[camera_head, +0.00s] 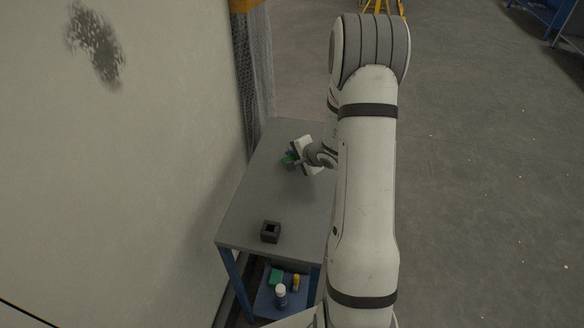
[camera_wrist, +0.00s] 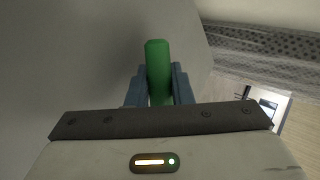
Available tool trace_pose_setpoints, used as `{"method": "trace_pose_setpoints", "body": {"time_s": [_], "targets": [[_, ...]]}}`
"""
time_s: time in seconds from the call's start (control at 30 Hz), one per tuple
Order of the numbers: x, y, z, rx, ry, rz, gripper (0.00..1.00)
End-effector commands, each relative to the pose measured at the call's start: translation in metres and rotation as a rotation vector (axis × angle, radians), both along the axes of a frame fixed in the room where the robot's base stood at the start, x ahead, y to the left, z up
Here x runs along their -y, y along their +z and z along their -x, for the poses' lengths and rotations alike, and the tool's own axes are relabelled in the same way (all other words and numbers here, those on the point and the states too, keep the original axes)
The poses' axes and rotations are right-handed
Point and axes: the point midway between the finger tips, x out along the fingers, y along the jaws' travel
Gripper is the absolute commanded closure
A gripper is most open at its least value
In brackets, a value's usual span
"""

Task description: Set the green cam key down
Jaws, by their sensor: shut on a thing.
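The green cam key (camera_wrist: 157,68) stands out between the two blue-grey fingers of my gripper (camera_wrist: 158,85) in the wrist view. The fingers are shut on it from both sides. In the head view the key (camera_head: 287,160) is a small green patch at the tip of my gripper (camera_head: 291,157), over the far part of the grey table top (camera_head: 262,190). I cannot tell whether the key touches the table. The key's lower part is hidden by the gripper body in the wrist view.
A dark block with a square opening (camera_head: 270,232) stands near the table's front edge. A lower blue shelf (camera_head: 265,303) holds a white-capped bottle (camera_head: 281,295), a yellow item (camera_head: 296,282) and a green item (camera_head: 276,276). A pale wall (camera_head: 120,170) runs along the left. The table's middle is clear.

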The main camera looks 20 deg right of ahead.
Motion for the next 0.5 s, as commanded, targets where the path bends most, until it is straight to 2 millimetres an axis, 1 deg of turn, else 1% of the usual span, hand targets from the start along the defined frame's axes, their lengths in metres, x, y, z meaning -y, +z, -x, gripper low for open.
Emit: {"method": "trace_pose_setpoints", "body": {"time_s": [0.07,0.1,0.27,0.5], "targets": [[0.0002,0.0008,-0.0001,0.0,0.0,0.0,1.0],[0.0002,0.0006,0.0001,0.0,0.0,0.0,0.79],[0.0004,0.0006,0.0001,0.0,-0.001,0.0,0.66],[0.0009,0.0007,0.0001,0.0,-0.001,0.0,0.66]]}}
